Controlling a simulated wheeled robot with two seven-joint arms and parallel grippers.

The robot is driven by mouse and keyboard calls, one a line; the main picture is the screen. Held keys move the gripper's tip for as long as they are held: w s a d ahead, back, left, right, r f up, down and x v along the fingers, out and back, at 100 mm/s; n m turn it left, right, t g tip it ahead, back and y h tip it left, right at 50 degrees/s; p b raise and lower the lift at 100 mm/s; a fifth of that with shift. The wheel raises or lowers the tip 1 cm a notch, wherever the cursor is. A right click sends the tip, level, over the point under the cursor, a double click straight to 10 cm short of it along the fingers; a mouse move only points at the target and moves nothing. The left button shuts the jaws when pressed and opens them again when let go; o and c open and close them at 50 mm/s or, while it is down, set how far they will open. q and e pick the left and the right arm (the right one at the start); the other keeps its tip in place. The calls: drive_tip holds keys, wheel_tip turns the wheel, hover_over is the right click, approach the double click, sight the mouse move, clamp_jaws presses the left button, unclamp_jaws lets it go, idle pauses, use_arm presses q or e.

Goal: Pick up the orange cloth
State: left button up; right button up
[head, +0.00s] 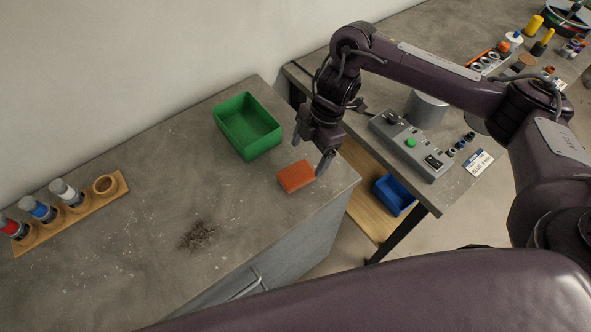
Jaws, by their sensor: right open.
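The orange cloth (296,177) is a small folded block lying flat on the grey counter (150,220), close to its right edge. My right gripper (310,156) points down over the cloth, with its fingers spread apart. One finger is at the cloth's far side and the other is near its right end. I cannot tell whether either finger touches it. The cloth rests on the counter, and nothing is between the fingertips that I can see as held. My left gripper is not in view.
A green open bin (247,126) stands just behind and left of the cloth. A dark pile of debris (198,235) lies nearer. A wooden rack (70,212) with bottles is at left. A second table holds a grey control box (411,146); a blue bin (394,195) sits below.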

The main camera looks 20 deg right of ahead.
sight(298, 173)
drive_tip(key=shift+a+x, duration=0.2)
drive_tip(key=shift+x, duration=0.8)
drive_tip(key=x, duration=0.1)
drive_tip(key=p+x, duration=0.1)
drive_tip(key=x, duration=0.1)
drive_tip(key=p+x, duration=0.1)
drive_tip(key=shift+a+f, duration=0.1)
drive_tip(key=shift+a, duration=0.2)
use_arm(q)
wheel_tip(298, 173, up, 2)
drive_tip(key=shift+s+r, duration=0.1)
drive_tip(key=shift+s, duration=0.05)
use_arm(e)
drive_tip(key=shift+f, duration=0.15)
drive_tip(key=shift+f, duration=0.25)
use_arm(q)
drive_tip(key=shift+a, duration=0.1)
use_arm(e)
drive_tip(key=c, duration=1.1)
